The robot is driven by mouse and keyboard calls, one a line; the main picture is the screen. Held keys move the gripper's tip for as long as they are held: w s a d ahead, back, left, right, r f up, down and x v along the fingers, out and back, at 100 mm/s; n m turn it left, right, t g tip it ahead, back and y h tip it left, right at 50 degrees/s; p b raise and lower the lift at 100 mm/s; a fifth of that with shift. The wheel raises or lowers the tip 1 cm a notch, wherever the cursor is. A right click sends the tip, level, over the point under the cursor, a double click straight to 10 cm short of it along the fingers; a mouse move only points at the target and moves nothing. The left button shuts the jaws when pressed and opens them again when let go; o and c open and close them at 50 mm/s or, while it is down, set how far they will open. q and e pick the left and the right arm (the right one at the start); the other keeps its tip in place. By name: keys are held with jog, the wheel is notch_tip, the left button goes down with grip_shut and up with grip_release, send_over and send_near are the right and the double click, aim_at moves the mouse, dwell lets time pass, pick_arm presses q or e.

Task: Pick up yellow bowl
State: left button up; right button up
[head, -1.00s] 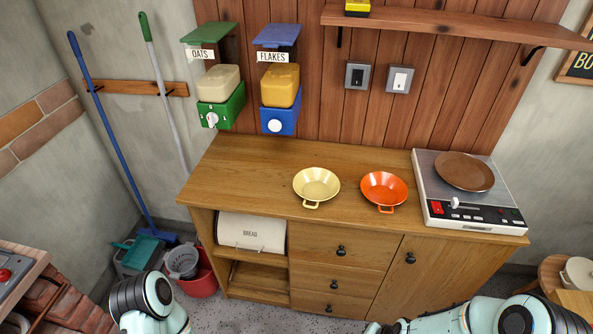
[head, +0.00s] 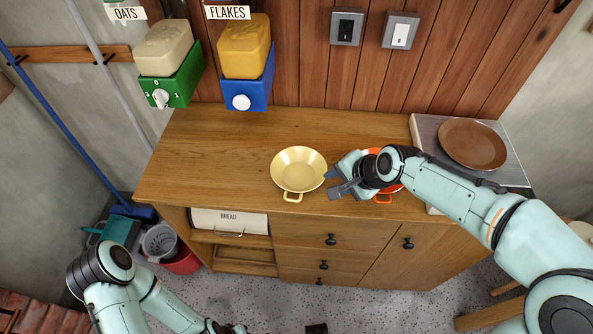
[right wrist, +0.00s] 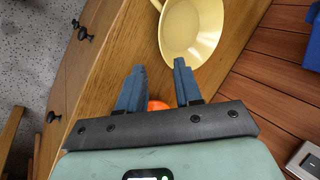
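The yellow bowl (head: 298,166) stands upright on the wooden cabinet top, its small handle towards the front edge. It also shows in the right wrist view (right wrist: 190,30), just beyond my fingertips. My right gripper (head: 332,182) is just right of the bowl's rim, with its fingers apart and pointing at it. In the right wrist view the open fingers (right wrist: 157,68) have nothing clearly between them but a bit of orange below. The lower left holds my left arm; its fingers cannot be made out clearly.
An orange bowl (head: 383,198) is mostly hidden under my right arm. A hotplate with a brown plate (head: 472,144) stands at the right. The oats dispenser (head: 170,78) and flakes dispenser (head: 246,75) hang on the wall behind. The left cabinet top is clear.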

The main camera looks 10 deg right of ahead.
aim_at(319, 182)
jog(key=x, duration=0.9)
jog(key=shift+w+a+f, duration=0.1)
jog(key=shift+w, duration=0.2)
jog(key=shift+c, duration=0.3)
grip_shut()
